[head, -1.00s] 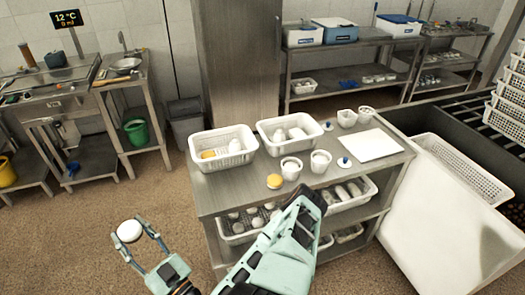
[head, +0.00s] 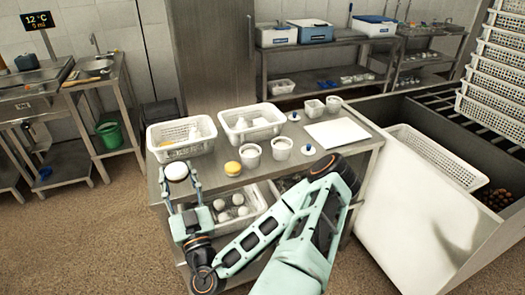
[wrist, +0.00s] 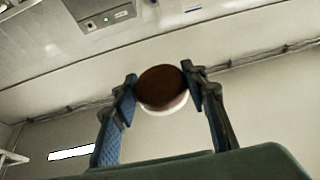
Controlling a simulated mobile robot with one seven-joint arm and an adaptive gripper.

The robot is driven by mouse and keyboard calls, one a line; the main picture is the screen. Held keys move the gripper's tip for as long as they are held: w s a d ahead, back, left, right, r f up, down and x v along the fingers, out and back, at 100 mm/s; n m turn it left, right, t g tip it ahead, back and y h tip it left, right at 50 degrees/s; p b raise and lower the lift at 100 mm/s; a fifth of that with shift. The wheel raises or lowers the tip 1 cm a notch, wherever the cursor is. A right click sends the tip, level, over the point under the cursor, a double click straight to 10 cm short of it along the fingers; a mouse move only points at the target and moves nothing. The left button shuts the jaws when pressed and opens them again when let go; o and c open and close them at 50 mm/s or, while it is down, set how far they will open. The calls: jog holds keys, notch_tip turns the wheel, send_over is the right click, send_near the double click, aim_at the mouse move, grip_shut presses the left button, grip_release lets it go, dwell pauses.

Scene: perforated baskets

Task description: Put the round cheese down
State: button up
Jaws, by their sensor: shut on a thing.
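The round cheese (head: 176,172) is a small white disc between the fingertips of my gripper (head: 178,182). In the head view it appears at the left front part of the steel table (head: 207,180); I cannot tell its height above the top. In the wrist view the cheese (wrist: 163,90) shows a dark brown face and a white side, with a finger pressed on each side. My gripper (wrist: 161,88) is shut on it. No supporting surface shows directly around it in the wrist view.
A yellow round piece (head: 233,168) and two white cups (head: 250,156) stand to the right. Two perforated baskets (head: 181,142) (head: 251,124) stand behind. A white board (head: 337,132) lies at the right. A tray with white rounds (head: 240,212) is on the shelf below.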

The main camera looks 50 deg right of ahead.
aim_at(185, 172)
jog(key=shift+s+d+m+g+h+b, duration=0.25)
jog(key=shift+d+h+b, duration=0.25)
jog(key=shift+d, duration=0.3)
jog(key=w+d+f+b, duration=0.1)
jog(key=b, duration=0.2)
jog(key=shift+w+d+f+b, duration=0.15)
jog(key=shift+d+b, duration=0.05)
jog(key=shift+b, duration=0.15)
jog(key=w+d+f+b, duration=0.1)
jog(key=w+d+f, duration=0.1)
jog(key=w+d+f+b, duration=0.2)
jog(key=d+f, duration=0.1)
jog(key=w+d+f+b, duration=0.2)
jog(key=w+d, duration=0.1)
jog(key=shift+w+d+f, duration=0.1)
jog(key=shift+d+f, duration=0.1)
jog(key=shift+w+d+f, duration=0.25)
jog(key=shift+f, duration=0.25)
notch_tip(185, 172, down, 3)
jog(key=shift+d+r+b, duration=0.1)
jog(key=shift+r+b, duration=0.1)
jog(key=shift+b, duration=0.5)
jog(key=shift+f, duration=0.2)
jog(key=shift+f, duration=0.15)
